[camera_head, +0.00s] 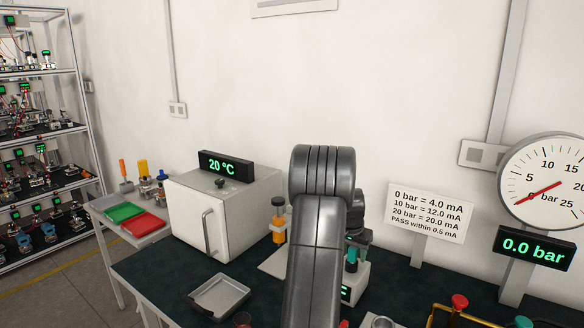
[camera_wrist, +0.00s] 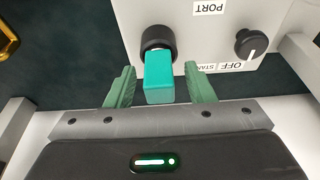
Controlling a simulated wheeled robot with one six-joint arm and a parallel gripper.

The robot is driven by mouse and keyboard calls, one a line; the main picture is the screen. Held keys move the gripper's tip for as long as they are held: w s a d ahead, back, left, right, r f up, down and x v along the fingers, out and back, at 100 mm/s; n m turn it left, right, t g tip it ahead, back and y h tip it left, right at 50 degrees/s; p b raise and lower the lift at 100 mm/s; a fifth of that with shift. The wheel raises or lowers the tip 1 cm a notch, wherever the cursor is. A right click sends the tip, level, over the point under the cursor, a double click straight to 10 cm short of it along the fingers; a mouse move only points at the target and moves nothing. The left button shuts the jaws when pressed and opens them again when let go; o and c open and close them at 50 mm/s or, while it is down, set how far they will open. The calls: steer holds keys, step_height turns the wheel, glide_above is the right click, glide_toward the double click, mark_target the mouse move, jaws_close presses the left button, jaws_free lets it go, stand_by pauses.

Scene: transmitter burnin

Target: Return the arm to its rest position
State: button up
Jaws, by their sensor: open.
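My arm rises in the middle of the head view and hides part of the bench behind it. My gripper (camera_wrist: 160,88) shows in the wrist view with its two green fingers apart. A teal block-shaped piece (camera_wrist: 159,78) sits between the fingers, with a visible gap on each side. Its far end meets a black round socket (camera_wrist: 157,40) on a light grey panel (camera_wrist: 215,35). The panel carries a PORT label and a black knob (camera_wrist: 250,43) beside an OFF label. In the head view a teal-topped piece (camera_head: 351,260) stands just right of my arm.
A white oven (camera_head: 190,212) reading 20 °C stands left of my arm. Red (camera_head: 143,224) and green (camera_head: 124,212) trays lie further left. A grey tray (camera_head: 219,297) is at the bench front. A sign (camera_head: 429,211) and pressure gauge (camera_head: 547,180) stand right.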

steer(key=shift+f+b, duration=0.15)
steer(key=shift+b, duration=0.25)
steer(key=b+v, duration=0.1)
steer(key=v, duration=1.3)
steer(key=p+x, duration=0.1)
steer(key=x, duration=1.3)
steer(key=shift+f, duration=0.15)
step_height(320, 180, up, 4)
steer(key=p, duration=0.3)
steer(key=shift+p, duration=0.3)
step_height(320, 180, up, 5)
steer(key=p, duration=0.3)
steer(key=shift+p, duration=0.4)
